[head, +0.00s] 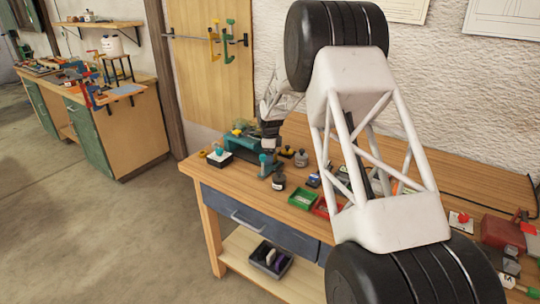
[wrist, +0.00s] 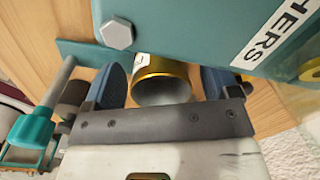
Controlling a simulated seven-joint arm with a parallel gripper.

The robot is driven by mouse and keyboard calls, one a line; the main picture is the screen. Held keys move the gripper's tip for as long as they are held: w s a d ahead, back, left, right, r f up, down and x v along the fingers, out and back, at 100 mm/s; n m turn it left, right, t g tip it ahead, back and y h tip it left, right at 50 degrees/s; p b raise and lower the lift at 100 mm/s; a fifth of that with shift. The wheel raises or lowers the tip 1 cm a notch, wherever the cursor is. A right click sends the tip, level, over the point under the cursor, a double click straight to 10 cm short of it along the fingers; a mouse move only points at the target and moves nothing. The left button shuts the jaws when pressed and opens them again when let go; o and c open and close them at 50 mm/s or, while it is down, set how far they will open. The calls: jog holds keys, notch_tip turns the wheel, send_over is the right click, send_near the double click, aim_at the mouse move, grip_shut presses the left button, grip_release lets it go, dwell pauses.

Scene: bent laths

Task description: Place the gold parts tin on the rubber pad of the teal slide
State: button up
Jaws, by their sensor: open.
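The gold parts tin (wrist: 163,80) shows in the wrist view, its round open mouth facing my camera. It sits between the two blue-padded fingers of my gripper (wrist: 163,84), which is open. A gap shows on the tin's right side; contact on the left is hard to judge. A large teal body (wrist: 190,32) with a hex bolt and a label ending "HERS" covers part of the tin. In the head view, my gripper (head: 270,138) is at the bench's back left, beside a teal fixture (head: 240,148). I cannot make out the rubber pad or the tin there.
The wooden bench (head: 200,172) carries small weights (head: 301,158), a green tray (head: 303,199), a red tray (head: 325,207) and a black-based block (head: 220,158). In the wrist view, a teal clamp-like part (wrist: 30,132) with a grey rod stands at left. My arm hides the bench's middle.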

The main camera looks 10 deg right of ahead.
jog(key=shift+r, duration=0.1)
notch_tip(320, 180, up, 12)
jog(key=shift+s, duration=0.15)
dwell(0.6)
jog(key=shift+s+r, duration=0.1)
dwell(0.5)
jog(key=s+r+n, duration=0.4)
jog(key=s+r, duration=0.1)
jog(key=s, duration=0.6)
jog(key=s+r+n+t, duration=0.1)
jog(key=s+r+n, duration=0.3)
jog(key=s, duration=0.6)
jog(key=s+r+n, duration=0.3)
jog(key=s+r, duration=0.3)
jog(key=s, duration=0.5)
jog(key=s+f+n, duration=0.1)
jog(key=s+n, duration=0.2)
jog(key=s, duration=0.7)
jog(key=s+f+n, duration=0.2)
jog(key=s+n, duration=0.2)
jog(key=s, duration=0.6)
jog(key=s+f+n+t, duration=0.1)
jog(key=s+f+n, duration=0.1)
jog(key=s, duration=0.8)
jog(key=shift+s+a+n, duration=0.3)
jog(key=shift+a+n, duration=0.15)
jog(key=shift+n, duration=0.35)
